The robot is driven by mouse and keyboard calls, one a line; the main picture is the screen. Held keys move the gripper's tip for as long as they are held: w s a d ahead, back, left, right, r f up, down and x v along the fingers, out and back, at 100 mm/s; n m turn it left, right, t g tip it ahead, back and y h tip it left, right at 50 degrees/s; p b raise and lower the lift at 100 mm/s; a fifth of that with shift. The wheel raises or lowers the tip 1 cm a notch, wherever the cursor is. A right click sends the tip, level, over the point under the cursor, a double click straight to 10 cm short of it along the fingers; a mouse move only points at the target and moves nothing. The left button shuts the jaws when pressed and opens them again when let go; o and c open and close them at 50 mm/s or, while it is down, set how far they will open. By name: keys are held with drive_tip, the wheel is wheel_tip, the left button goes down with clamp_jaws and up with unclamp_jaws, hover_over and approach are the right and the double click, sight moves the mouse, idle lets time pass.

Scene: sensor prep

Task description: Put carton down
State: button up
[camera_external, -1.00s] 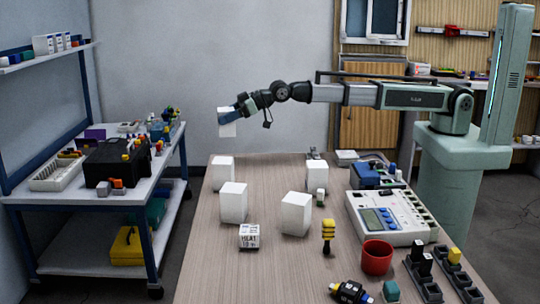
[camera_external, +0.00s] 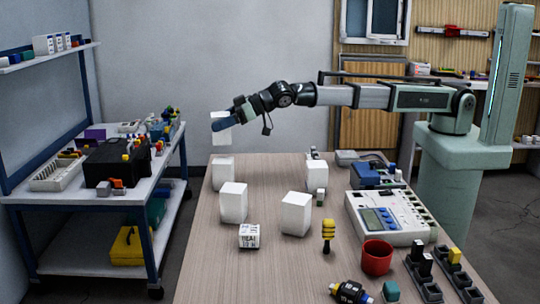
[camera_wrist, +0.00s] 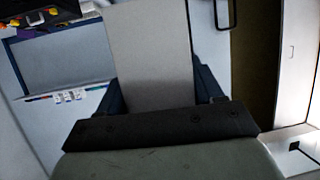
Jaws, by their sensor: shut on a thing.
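My gripper (camera_external: 221,123) is shut on a white carton (camera_external: 221,138) near the table's far left corner. The carton is slightly tilted, and its lower end shows just above the far edge of the table (camera_external: 265,175) in the external view. In the wrist view the held carton (camera_wrist: 150,55) stands between the dark blue fingers, its pale face filling the top middle. Several similar white cartons stand upright on the table: one (camera_external: 222,174) just below the held one in the picture, one (camera_external: 233,203) in front of it, one (camera_external: 296,214) mid-table and one (camera_external: 317,176) further back.
A small lettered block (camera_external: 249,236) and a yellow-black tool (camera_external: 328,236) stand near the front. A red cup (camera_external: 376,257) and a grey instrument (camera_external: 388,219) take up the right side. Bare tabletop lies between the cartons. A blue-framed cart (camera_external: 95,203) stands to the left.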

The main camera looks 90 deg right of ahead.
drive_tip(key=s+a+m+h, duration=0.1)
drive_tip(key=a, duration=0.7)
drive_tip(key=s+a+m+h, duration=0.1)
drive_tip(key=s+a, duration=0.1)
drive_tip(key=a, duration=0.6)
drive_tip(key=s+a+f+h, duration=0.1)
drive_tip(key=s+a, duration=0.1)
drive_tip(key=a, duration=0.7)
drive_tip(key=shift+s+m, duration=0.1)
drive_tip(key=shift+m, duration=0.3)
drive_tip(key=s+a+r+m+h, duration=0.2)
drive_tip(key=s+a, duration=0.4)
drive_tip(key=a, duration=0.5)
drive_tip(key=g+h, duration=0.1)
drive_tip(key=h, duration=0.1)
hover_over(289, 264)
wheel_tip(289, 264, down, 2)
drive_tip(key=shift+m+y, duration=0.3)
drive_tip(key=shift+m, duration=0.1)
drive_tip(key=shift+a+f, duration=0.1)
drive_tip(key=shift+f, duration=5.45)
drive_tip(key=o, duration=0.8)
drive_tip(key=shift+f, duration=0.1)
